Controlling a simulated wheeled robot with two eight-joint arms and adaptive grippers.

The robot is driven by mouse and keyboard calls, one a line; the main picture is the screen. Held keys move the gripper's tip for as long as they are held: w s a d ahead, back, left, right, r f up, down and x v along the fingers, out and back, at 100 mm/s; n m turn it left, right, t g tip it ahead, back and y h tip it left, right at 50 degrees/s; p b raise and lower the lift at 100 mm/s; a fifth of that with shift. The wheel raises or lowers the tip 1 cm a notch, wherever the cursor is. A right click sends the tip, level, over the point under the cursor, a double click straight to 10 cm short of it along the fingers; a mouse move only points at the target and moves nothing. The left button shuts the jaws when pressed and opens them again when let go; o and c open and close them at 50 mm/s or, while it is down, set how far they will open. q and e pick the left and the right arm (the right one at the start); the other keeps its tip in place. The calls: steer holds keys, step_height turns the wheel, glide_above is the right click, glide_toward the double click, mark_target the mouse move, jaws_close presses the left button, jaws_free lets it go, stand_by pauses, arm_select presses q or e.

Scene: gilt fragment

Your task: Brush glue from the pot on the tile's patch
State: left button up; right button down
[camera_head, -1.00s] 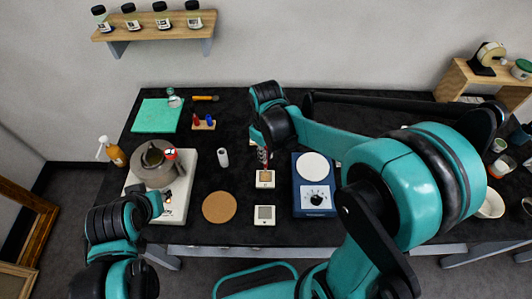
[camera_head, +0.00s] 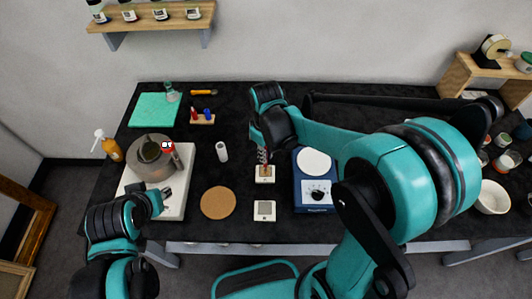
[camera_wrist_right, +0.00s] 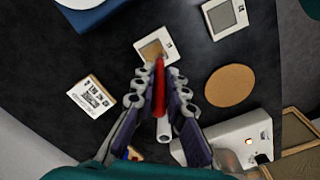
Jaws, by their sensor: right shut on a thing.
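My right gripper (camera_head: 263,153) is shut on a red-handled brush (camera_wrist_right: 160,92), seen best in the right wrist view between the fingers (camera_wrist_right: 160,85). The brush's brown tip reaches over the brownish patch of a pale square tile (camera_wrist_right: 145,56); I cannot tell whether it touches. The same tile (camera_head: 265,180) lies just below the gripper in the head view. A grey round pot (camera_head: 139,168) with a dark opening stands on a white hotplate (camera_head: 178,205) at left. My left gripper (camera_head: 164,192) is beside the pot, at the hotplate's front; its jaw state is unclear.
A second tile with a grey patch (camera_head: 264,210) lies nearer me. A blue scale (camera_head: 315,195) stands close right. A green mat (camera_head: 153,110) and spray bottle (camera_head: 112,149) are farther left.

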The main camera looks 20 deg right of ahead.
steer(key=shift+f+b, duration=0.8)
steer(key=shift+f, duration=0.2)
steer(key=shift+w, duration=0.1)
steer(key=shift+r, duration=0.1)
stand_by(3.9)
